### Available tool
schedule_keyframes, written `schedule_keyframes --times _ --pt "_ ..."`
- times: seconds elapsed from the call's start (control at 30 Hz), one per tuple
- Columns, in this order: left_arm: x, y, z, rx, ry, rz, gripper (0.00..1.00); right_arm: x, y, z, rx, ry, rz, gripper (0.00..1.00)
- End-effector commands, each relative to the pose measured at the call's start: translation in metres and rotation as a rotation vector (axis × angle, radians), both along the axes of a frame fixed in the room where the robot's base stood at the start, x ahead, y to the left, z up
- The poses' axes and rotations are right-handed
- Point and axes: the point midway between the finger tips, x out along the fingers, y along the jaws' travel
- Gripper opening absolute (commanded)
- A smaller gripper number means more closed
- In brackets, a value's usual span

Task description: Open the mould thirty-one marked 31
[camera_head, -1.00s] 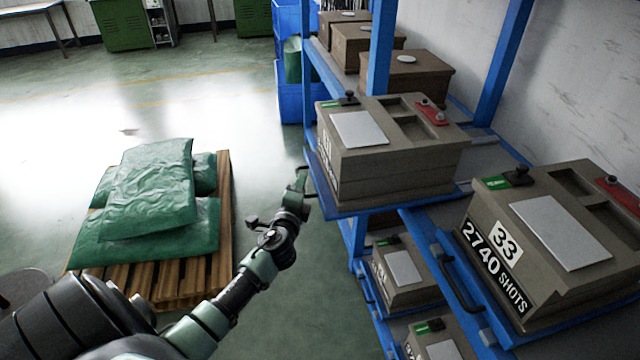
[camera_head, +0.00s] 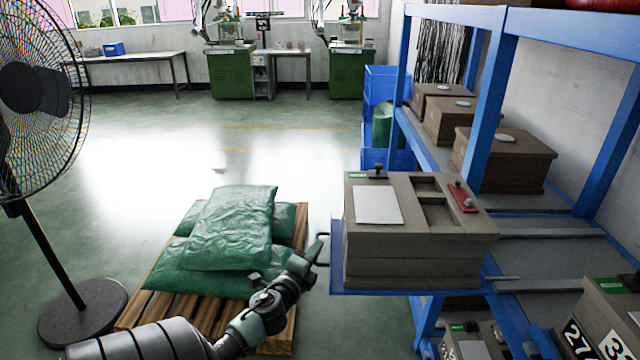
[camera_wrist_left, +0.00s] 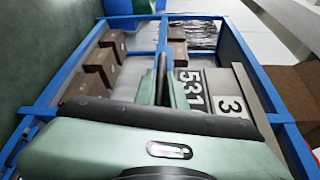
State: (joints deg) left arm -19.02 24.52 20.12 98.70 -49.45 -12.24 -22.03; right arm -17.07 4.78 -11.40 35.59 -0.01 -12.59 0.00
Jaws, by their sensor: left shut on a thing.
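The mould (camera_head: 415,245) is a closed, grey-brown block on a blue pull-out tray (camera_head: 337,262). The tray sticks out from the rack toward the left. A white plate, a green tag, a dark knob and a red part show on its top. My left gripper (camera_head: 318,248) is at the tray's outer edge, shut on what appears to be the tray's handle (camera_head: 324,238). The fingers (camera_wrist_left: 163,75) partly hide the grip in the wrist view. My right gripper is out of view.
The blue rack (camera_head: 489,110) holds brown moulds (camera_head: 500,162) behind. Another numbered mould (camera_head: 610,315) is at lower right. A pallet (camera_head: 290,330) with green sacks (camera_head: 235,230) lies left of the tray, and a fan (camera_head: 80,310) stands further left. Open floor lies beyond.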

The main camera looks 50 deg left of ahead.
Motion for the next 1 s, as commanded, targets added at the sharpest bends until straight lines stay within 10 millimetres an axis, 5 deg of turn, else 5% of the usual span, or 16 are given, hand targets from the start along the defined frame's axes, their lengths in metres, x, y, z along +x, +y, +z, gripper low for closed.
schedule_keyframes --times 0.23,0.3,0.33,0.67,1.0 --pt "0.000 -0.001 -0.001 -0.001 0.001 -0.003 0.00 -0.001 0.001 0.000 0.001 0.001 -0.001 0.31" --pt "0.000 -0.001 -0.001 0.000 0.000 -0.003 0.30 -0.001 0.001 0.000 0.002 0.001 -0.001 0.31" --pt "0.000 -0.001 -0.001 0.000 0.000 -0.003 0.33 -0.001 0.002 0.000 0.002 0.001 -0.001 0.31" --pt "-0.002 -0.002 0.000 0.000 0.000 -0.002 0.33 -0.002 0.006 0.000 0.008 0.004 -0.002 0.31" --pt "-0.048 -0.024 0.002 -0.002 0.002 -0.001 0.33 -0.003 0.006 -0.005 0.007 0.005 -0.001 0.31"
